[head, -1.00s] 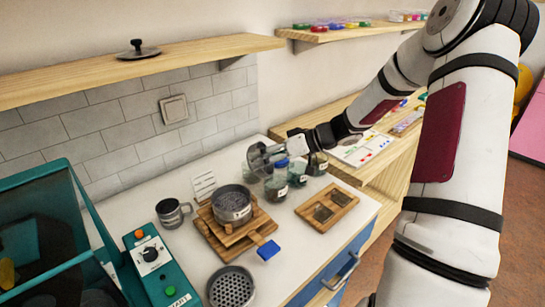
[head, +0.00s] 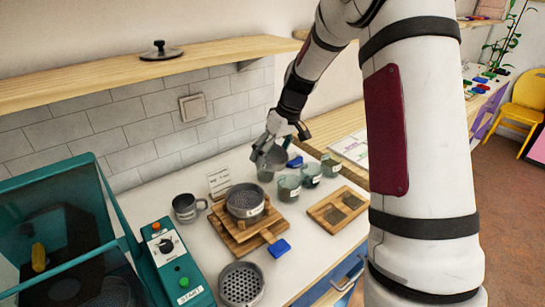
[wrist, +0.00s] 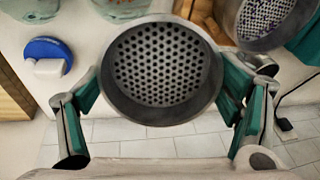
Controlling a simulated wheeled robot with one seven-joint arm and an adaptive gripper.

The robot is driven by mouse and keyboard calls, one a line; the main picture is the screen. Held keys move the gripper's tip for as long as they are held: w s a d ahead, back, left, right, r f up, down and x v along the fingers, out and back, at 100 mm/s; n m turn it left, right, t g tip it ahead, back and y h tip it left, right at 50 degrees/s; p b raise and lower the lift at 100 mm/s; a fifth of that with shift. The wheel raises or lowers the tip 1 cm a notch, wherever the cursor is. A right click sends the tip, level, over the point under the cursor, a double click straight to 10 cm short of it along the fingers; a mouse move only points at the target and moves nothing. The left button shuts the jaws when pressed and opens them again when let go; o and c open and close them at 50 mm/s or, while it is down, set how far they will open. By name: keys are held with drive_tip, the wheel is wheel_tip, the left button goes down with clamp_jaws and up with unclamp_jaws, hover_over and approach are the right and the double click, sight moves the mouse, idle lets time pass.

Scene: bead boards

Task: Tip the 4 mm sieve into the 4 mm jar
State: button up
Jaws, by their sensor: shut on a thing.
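My gripper (head: 264,146) is shut on a grey metal sieve (head: 277,158), held above the worktop at the back, by the jars. In the wrist view the sieve (wrist: 160,65) sits between the two green-padded fingers; its holed mesh shows bare, with no beads on it. Several greenish glass jars with pale labels stand in a row: a front one (head: 288,189), a middle one (head: 311,175) and a farther one (head: 330,168). Another jar (head: 265,173) is just below the held sieve, partly hidden. The size marks are too small to read.
Another sieve (head: 244,202) with beads sits on a wooden stand (head: 226,229). A coarse sieve (head: 241,284), a metal cup (head: 186,208), a blue-ended tool (head: 279,248) and a wooden board (head: 324,216) lie around. A teal machine (head: 170,262) stands at left. A shelf (head: 110,78) hangs above.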

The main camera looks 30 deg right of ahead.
drive_tip(key=shift+a+r, duration=0.1)
drive_tip(key=shift+r, duration=0.05)
drive_tip(key=shift+w+a+r+g+h, duration=0.1)
drive_tip(key=shift+r+g+h, duration=0.5)
drive_tip(key=shift+r+h, duration=0.1)
drive_tip(key=shift+r+g+h, duration=0.5)
drive_tip(key=shift+r+h, duration=0.15)
drive_tip(key=shift+h, duration=0.05)
drive_tip(key=shift+d, duration=0.2)
